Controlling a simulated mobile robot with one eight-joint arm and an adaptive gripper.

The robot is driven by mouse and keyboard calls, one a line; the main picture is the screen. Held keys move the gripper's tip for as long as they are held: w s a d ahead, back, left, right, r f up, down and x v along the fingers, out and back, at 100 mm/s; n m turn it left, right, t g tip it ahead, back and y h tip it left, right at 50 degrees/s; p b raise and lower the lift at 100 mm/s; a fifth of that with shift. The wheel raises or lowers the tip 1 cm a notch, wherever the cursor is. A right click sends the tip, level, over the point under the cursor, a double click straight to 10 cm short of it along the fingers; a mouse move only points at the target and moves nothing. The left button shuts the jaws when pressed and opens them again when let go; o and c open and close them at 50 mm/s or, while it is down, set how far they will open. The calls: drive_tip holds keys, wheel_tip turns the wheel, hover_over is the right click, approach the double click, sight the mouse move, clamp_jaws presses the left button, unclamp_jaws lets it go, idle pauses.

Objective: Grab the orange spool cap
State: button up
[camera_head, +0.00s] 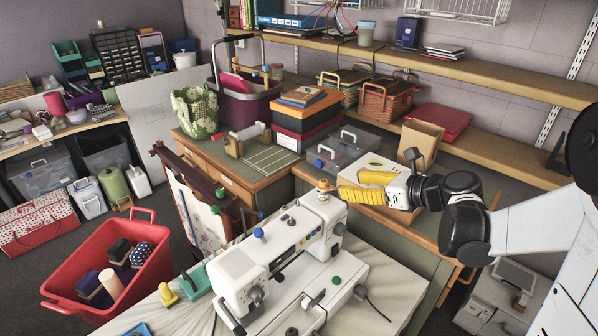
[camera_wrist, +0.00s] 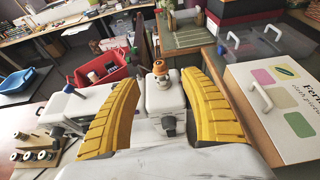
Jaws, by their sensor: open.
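The orange spool cap (camera_head: 323,184) sits on top of the right end of the white sewing machine (camera_head: 236,276). In the wrist view the orange cap (camera_wrist: 160,65) stands upright above a pale piece, seen between my two yellow fingers and beyond them. My gripper (camera_head: 350,185) is open, to the right of the cap in the head view, with its fingers pointing toward it. In the wrist view my gripper (camera_wrist: 158,78) shows nothing between its pads that it touches. The exact gap to the cap is hard to judge.
A white carton (camera_wrist: 284,108) stands close to the right finger; it also shows behind my gripper in the head view (camera_head: 352,208). A clear lidded box (camera_head: 340,150) is behind. A red basket (camera_head: 120,238) is at the left. Blue and green knobs stick up from the machine.

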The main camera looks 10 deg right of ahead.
sight(325, 181)
drive_tip(key=b+x, duration=0.3)
drive_tip(key=x, duration=0.7)
drive_tip(key=shift+w+a, duration=0.15)
drive_tip(key=shift+a, duration=0.05)
drive_tip(key=shift+r, duration=0.1)
drive_tip(key=c, duration=0.9)
